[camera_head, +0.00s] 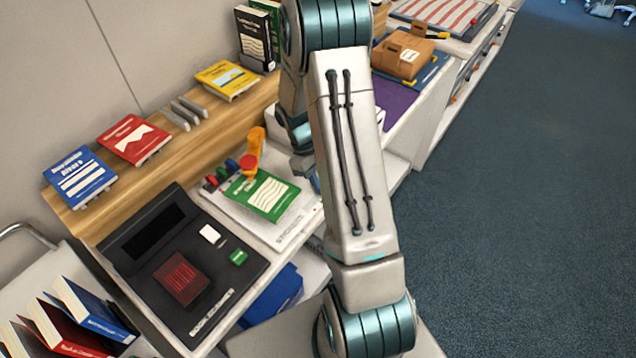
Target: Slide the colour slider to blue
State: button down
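I cannot make out for sure which part is the colour slider. A row of small red, green and blue pieces (221,175) sits at the back left of a pale panel (292,230), beside an orange upright part (254,146). These pieces are too small to read a slider position. A green book (265,195) lies on the same panel. My gripper (307,170) is just right of the green book and the orange part, mostly hidden behind my own arm. Its fingers do not show clearly, and I see nothing held.
A black console (225,277) with a red grille, white piece and green button stands front left. A wooden ledge (85,222) behind holds blue, red and yellow books. Upright books stand at lower left. A brown box (402,54) sits at the back. Carpet (520,200) is clear at right.

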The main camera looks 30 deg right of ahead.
jog(key=c, duration=1.2)
grip_release()
jog(key=shift+w+d, duration=0.15)
jog(key=shift+d, duration=0.1)
jog(key=b+v, duration=0.1)
jog(key=v, duration=1.3)
jog(key=s+a+r+m+t+y, duration=0.1)
jog(key=s+a+r+m+t, duration=0.1)
jog(key=s, duration=0.8)
jog(key=s+a+r+m+t+y, duration=0.1)
jog(key=s+a+r+m+t, duration=0.2)
jog(key=s, duration=0.7)
jog(key=a+r+t, duration=0.2)
jog(key=a+r, duration=0.2)
jog(key=a, duration=0.1)
jog(key=shift+a+r, duration=0.25)
